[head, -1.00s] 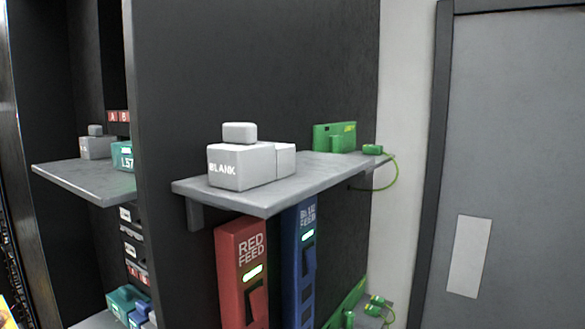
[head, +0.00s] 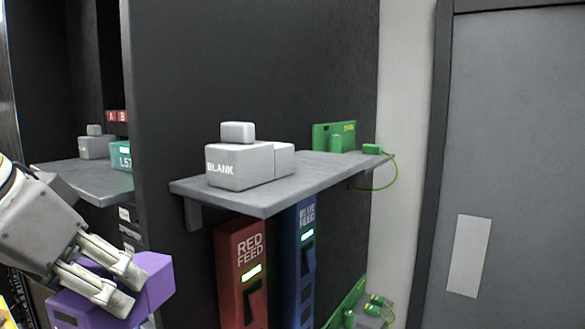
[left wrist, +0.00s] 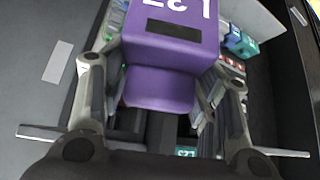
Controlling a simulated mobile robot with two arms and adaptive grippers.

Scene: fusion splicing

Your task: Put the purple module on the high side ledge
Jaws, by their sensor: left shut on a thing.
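The purple module (head: 97,306) is a two-part block at the lower left of the head view. My left gripper (head: 122,285) is shut on it and holds it in front of the rack, below the level of the ledge. In the left wrist view the purple module (left wrist: 165,50) sits between the fingers of my left gripper (left wrist: 160,100), with white lettering on its face. The high side ledge (head: 285,190) is a grey shelf on the dark side panel. My right gripper is not in view.
A grey BLANK block (head: 240,165) sits on the ledge's left part, and a green module (head: 335,137) with a cable sits at its far end. Between them is some bare ledge. Below hang a red feed unit (head: 242,270) and a blue feed unit (head: 300,260).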

